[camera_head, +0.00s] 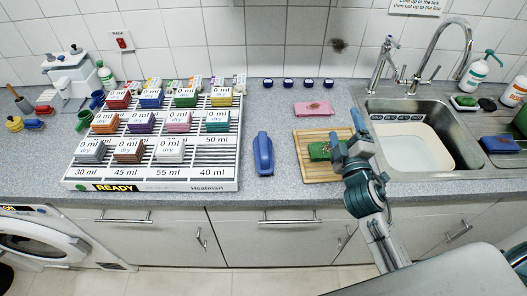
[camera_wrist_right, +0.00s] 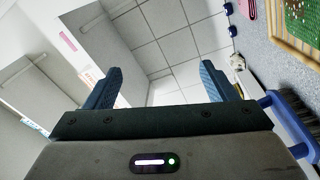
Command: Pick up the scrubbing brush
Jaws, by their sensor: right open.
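The scrubbing brush (camera_head: 263,153) is blue and lies on the grey counter between the labelled white rack and the slatted wooden board. In the right wrist view, a blue handle with dark bristles (camera_wrist_right: 294,116) shows at the right edge, outside the jaws; it looks like the same brush. My right gripper (camera_head: 345,130) is over the right part of the board, to the right of the brush and apart from it. Its two blue fingers are spread with nothing between them in the wrist view (camera_wrist_right: 160,72). My left gripper is not in view.
The wooden board (camera_head: 320,176) holds a green sponge (camera_head: 320,151); a pink cloth (camera_head: 313,108) lies behind it. The white rack (camera_head: 150,185) with several coloured blocks stands left of the brush. A sink (camera_head: 440,172) is at the right. Counter around the brush is clear.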

